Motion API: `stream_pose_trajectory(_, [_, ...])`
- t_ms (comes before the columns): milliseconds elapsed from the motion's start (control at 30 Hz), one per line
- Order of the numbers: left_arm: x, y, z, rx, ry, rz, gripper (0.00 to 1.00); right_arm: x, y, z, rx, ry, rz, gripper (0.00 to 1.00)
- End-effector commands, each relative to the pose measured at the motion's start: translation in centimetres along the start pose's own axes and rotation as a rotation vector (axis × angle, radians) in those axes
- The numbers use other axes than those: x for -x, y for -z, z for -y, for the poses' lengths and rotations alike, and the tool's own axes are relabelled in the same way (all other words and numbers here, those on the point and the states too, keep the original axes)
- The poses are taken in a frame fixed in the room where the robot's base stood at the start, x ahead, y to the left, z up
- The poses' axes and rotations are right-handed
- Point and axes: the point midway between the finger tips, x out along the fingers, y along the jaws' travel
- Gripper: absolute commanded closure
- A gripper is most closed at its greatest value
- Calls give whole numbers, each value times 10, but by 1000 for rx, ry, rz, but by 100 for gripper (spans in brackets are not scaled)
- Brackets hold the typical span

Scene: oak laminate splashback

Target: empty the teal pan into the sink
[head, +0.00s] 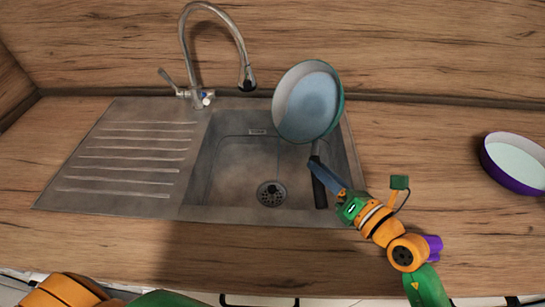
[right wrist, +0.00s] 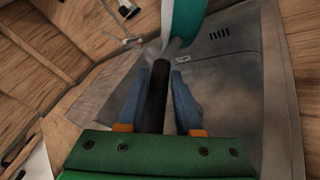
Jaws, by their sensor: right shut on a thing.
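The teal pan (head: 288,104) is held up over the right back part of the sink (head: 232,150), tipped steeply with its inside facing the head camera. A blue-grey round patch covers much of its pale inside; I cannot tell whether it is contents or the pan's bottom. My right gripper (head: 328,178) is shut on the pan's black handle. In the right wrist view, the handle (right wrist: 158,92) lies between the two blue fingers, with the teal side (right wrist: 187,18) beyond. No stream falls from the pan. My left gripper is out of view; only parts of my left arm show at bottom left.
The faucet (head: 243,50) arches behind the sink, left of the pan. The ribbed drainboard (head: 135,155) is bare. A purple dish (head: 514,162) with a pale inside stands on the counter at far right. The oak splashback (head: 420,45) rises close behind the pan.

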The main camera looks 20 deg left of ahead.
Motion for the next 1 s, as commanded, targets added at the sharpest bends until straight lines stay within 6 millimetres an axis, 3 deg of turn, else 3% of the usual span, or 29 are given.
stream_pose_trajectory(1000, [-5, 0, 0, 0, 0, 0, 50, 0, -1, -2, 85, 42, 21, 100])
